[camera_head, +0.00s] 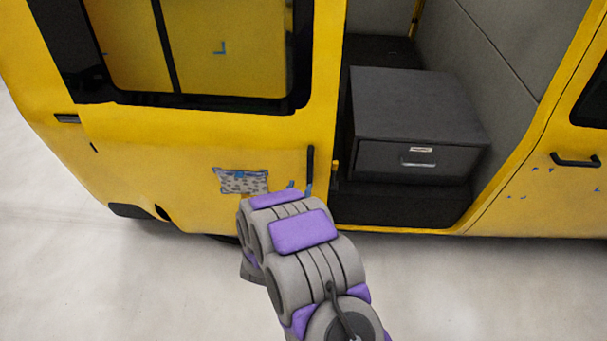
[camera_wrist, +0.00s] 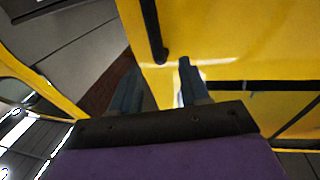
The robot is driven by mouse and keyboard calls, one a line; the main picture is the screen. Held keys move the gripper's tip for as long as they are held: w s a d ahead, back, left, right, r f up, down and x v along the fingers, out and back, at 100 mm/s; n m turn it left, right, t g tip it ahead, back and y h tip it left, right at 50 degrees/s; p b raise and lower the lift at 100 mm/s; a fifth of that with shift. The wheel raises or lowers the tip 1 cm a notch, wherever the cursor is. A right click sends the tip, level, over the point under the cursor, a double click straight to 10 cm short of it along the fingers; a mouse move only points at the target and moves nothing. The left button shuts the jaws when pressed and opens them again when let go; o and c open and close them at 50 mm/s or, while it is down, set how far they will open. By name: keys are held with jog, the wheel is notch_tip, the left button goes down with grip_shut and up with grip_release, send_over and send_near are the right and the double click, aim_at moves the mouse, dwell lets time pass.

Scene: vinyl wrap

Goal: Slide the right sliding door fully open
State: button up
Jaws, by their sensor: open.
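The yellow sliding door (camera_head: 200,130) fills the left of the head view, with a dark-framed window. To its right the doorway (camera_head: 400,207) stands uncovered, showing the inside of the vehicle. A black upright handle (camera_head: 310,165) is near the door's right edge; it also shows in the wrist view (camera_wrist: 153,30). My gripper (camera_head: 299,188) is at the handle's lower end, mostly hidden behind my arm. In the wrist view my gripper (camera_wrist: 157,85) is open, with the handle's end between and just past the fingertips. I cannot tell whether they touch.
A dark grey drawer cabinet (camera_head: 415,110) stands inside the doorway. A small patterned patch (camera_head: 242,181) is on the door's lower part. A front door with a black handle (camera_head: 575,160) is at the right. The pale floor (camera_head: 490,285) in front is clear.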

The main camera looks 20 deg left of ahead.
jog(key=s+d, duration=0.1)
jog(key=s, duration=0.5)
jog(key=shift+s, duration=0.25)
jog(key=shift+w, duration=0.1)
jog(key=w+r+m+g+y, duration=0.2)
jog(key=w+r+g, duration=0.3)
jog(key=g, duration=0.2)
jog(key=s+d+r+n+g, duration=0.2)
jog(key=s+d+r+g, duration=0.25)
jog(key=d+r, duration=0.35)
jog(key=s+d+r+m+g+h, duration=0.1)
jog(key=s+d+r+g, duration=0.3)
jog(key=s+d, duration=0.9)
jog(key=s+d+r+g+h, duration=0.3)
jog(key=s+d+r+g, duration=0.1)
jog(key=s+d, duration=0.9)
jog(key=d, duration=0.3)
jog(key=shift+s+d+m+h, duration=0.2)
jog(key=shift+d+m+h, duration=0.2)
